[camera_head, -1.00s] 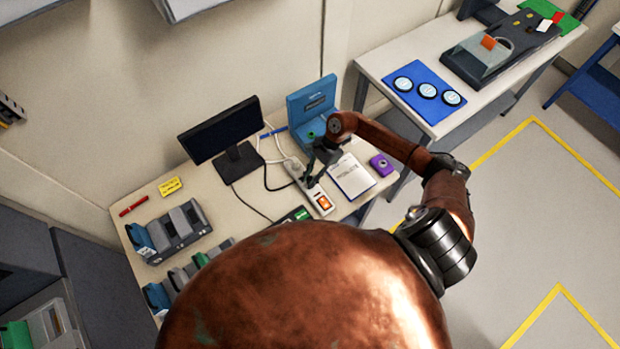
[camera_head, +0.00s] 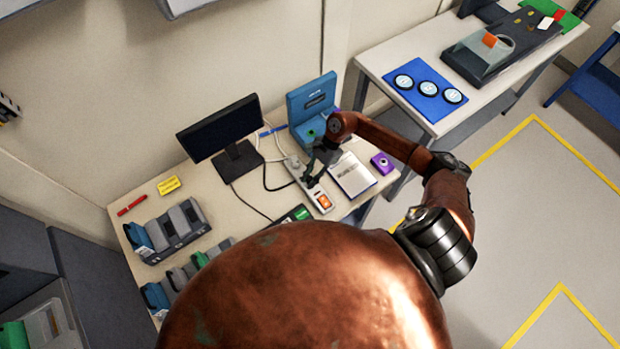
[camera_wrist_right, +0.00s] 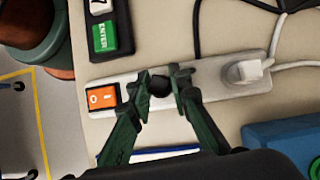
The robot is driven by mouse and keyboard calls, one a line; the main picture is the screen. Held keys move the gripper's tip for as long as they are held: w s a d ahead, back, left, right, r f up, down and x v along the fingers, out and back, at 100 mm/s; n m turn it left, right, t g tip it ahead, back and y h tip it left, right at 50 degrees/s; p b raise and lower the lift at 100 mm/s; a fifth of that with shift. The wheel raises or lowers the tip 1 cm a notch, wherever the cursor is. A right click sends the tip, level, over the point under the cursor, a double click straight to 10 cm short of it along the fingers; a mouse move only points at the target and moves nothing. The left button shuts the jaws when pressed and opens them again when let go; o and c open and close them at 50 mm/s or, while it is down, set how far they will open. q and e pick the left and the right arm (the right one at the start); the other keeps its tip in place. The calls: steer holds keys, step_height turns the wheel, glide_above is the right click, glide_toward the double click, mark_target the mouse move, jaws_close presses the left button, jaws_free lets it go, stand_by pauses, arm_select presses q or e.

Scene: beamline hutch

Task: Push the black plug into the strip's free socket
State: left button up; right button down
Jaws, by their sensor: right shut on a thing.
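The white power strip (camera_head: 318,195) lies on the desk, and it also shows in the right wrist view (camera_wrist_right: 219,88). Its orange switch (camera_wrist_right: 102,98) is at one end and a white plug (camera_wrist_right: 246,71) sits in a socket towards the other end. My right gripper (camera_wrist_right: 162,84) is over the strip between them, its fingers around the dark black plug (camera_wrist_right: 158,82). The gripper is shut on the plug. The fingers hide the socket under it, so I cannot tell how deep the plug sits. In the head view the right gripper (camera_head: 312,178) is small. My left gripper is not in view.
A monitor (camera_head: 222,128), a blue case (camera_head: 312,108), a notebook (camera_head: 352,174) and a purple device (camera_head: 382,163) stand around the strip. Cables run behind it. A green ENTER key block (camera_wrist_right: 105,35) lies close to the switch end.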

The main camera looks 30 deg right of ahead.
steer(key=c, duration=1.7)
jaws_free()
steer(key=shift+d+r, duration=0.1)
steer(key=v, duration=1.1)
steer(key=shift+d+r, duration=0.15)
steer(key=shift+r, duration=0.2)
